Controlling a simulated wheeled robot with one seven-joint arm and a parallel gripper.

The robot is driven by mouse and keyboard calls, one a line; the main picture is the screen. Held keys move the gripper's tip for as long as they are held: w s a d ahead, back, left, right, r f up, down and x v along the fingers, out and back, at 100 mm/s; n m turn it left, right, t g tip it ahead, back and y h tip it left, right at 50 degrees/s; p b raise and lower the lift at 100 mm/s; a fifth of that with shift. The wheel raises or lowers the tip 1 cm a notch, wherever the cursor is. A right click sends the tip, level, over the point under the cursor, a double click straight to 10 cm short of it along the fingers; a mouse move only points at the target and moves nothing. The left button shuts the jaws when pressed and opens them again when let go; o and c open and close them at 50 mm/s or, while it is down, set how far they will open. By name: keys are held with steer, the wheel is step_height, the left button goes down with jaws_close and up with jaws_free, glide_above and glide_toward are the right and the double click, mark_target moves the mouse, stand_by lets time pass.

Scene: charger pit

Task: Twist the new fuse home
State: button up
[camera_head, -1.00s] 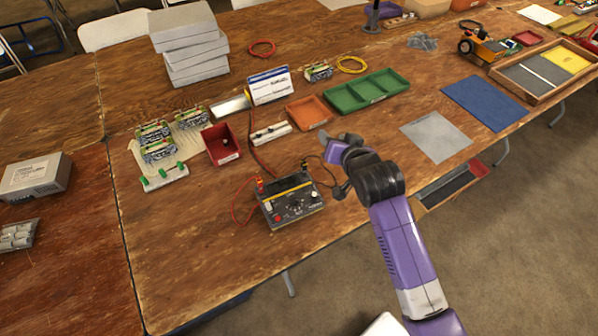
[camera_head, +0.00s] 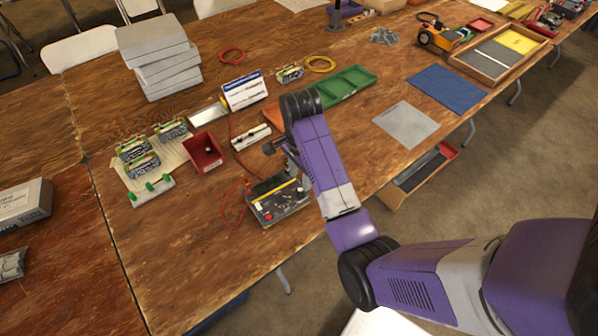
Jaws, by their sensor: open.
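No fuse can be told apart for certain at this size. A black charger-like box (camera_head: 272,213) with a yellow stripe and knobs stands near the table's front edge, partly behind my arm. A white block (camera_head: 240,143) with small dark parts lies behind it. A red bin (camera_head: 197,167) to its left holds a small pale thing too small to name. My gripper (camera_head: 274,149) is open, above the table between the white block and the black box, partly hidden by my arm. I see nothing held in it.
Green-topped units (camera_head: 139,152) stand on a pale mat at left. A white and blue card (camera_head: 243,92) stands behind the white block. Orange and green trays (camera_head: 349,83) lie behind my arm. A grey sheet (camera_head: 405,127) lies right.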

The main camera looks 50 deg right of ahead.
mark_target(301, 190)
steer(key=shift+f, duration=3)
jaws_close()
